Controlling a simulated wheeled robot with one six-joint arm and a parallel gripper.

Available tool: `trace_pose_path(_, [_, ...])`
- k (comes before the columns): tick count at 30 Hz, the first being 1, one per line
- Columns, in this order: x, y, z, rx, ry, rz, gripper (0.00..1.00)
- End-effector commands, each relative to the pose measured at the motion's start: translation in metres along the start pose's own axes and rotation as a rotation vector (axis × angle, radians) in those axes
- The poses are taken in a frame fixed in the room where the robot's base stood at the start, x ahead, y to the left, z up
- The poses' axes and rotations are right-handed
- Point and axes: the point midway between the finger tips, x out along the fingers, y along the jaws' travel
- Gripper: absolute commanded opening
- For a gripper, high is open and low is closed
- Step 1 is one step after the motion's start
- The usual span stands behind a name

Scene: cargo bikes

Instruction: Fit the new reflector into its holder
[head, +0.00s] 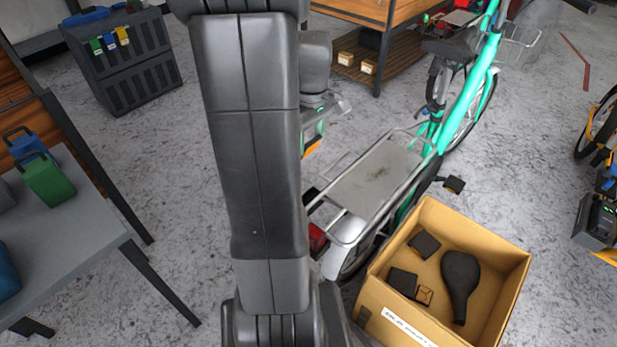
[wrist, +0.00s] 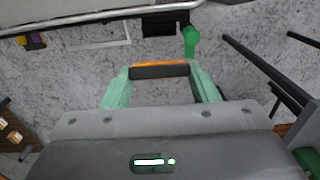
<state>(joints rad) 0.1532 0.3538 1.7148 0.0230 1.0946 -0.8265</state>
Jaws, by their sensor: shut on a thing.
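My gripper (wrist: 160,78) is shut on a small reflector (wrist: 160,66), orange along its far edge with a dark face toward me. In the head view the orange reflector (head: 313,147) shows at the gripper's tip, left of the bike's rear rack (head: 375,182); my arm hides most of the gripper. A black block-like part (wrist: 165,23) lies ahead of the reflector in the wrist view, under the rack's edge, with a gap between them. It may be the holder, but I cannot tell for sure. A dark part (head: 311,197) also shows beside the rack in the head view.
A green bike (head: 462,100) stands right of my arm, with a red rear light (head: 317,237). A cardboard box (head: 510,265) with a saddle and dark pieces stands at front right. A grey table (head: 75,235) is at left, a dark crate (head: 125,75) behind. Floor between is clear.

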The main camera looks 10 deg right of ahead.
Motion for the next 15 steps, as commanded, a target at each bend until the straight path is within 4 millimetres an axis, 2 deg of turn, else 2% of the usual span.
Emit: trace_pose_path(15, [0.0053,0.0002,-0.0007,0.001,-0.019,-0.004,0.29])
